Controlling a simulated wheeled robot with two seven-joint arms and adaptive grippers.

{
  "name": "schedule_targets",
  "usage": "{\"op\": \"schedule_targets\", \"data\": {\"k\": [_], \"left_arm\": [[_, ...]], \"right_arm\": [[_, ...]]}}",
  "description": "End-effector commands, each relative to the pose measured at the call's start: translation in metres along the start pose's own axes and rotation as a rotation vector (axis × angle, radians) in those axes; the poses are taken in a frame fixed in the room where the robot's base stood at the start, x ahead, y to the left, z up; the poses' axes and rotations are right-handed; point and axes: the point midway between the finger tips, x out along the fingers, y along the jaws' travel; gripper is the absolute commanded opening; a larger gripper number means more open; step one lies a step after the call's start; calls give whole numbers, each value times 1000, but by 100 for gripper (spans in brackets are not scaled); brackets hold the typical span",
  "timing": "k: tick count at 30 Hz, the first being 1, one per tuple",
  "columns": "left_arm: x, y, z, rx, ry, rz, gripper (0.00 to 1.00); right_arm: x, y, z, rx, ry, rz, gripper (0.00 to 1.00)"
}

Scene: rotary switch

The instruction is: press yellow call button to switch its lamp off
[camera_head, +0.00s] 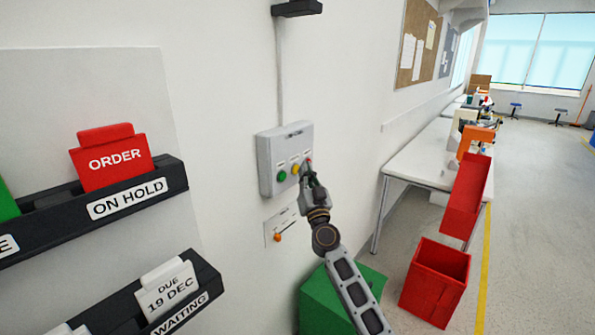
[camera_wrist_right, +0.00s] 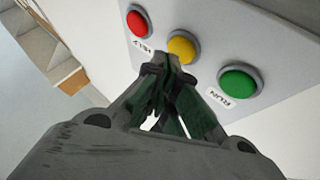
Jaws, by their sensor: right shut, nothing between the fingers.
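A pale grey control box (camera_head: 270,152) is fixed to the wall, with a green button (camera_head: 282,176), a yellow button (camera_head: 295,169) and a red button (camera_head: 308,161) in a row. My right gripper (camera_head: 309,172) is shut and empty in front of the box's right part. In the right wrist view the shut fingertips (camera_wrist_right: 168,66) overlap the lower edge of the yellow button (camera_wrist_right: 181,48), between the red button (camera_wrist_right: 137,23) and the green button (camera_wrist_right: 238,84). I cannot tell whether they touch it, or whether its lamp is lit. My left gripper is out of view.
A black fixture (camera_head: 297,8) sits above the box, joined by a conduit. Card racks (camera_head: 125,200) hang on the left. A green bin (camera_head: 318,300) and a red bin (camera_head: 436,283) stand below, with a long white table (camera_head: 412,165) behind. A small tag (camera_head: 279,226) hangs under the box.

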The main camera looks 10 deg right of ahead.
Motion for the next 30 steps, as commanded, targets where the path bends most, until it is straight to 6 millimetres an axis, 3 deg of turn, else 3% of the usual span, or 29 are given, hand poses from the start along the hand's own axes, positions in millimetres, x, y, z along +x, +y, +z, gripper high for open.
{"op": "schedule_targets", "data": {"k": [8,30], "left_arm": [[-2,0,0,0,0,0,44],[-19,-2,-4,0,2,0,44]], "right_arm": [[-2,2,-2,0,0,1,0],[-33,25,-24,-2,-1,1,0]]}}
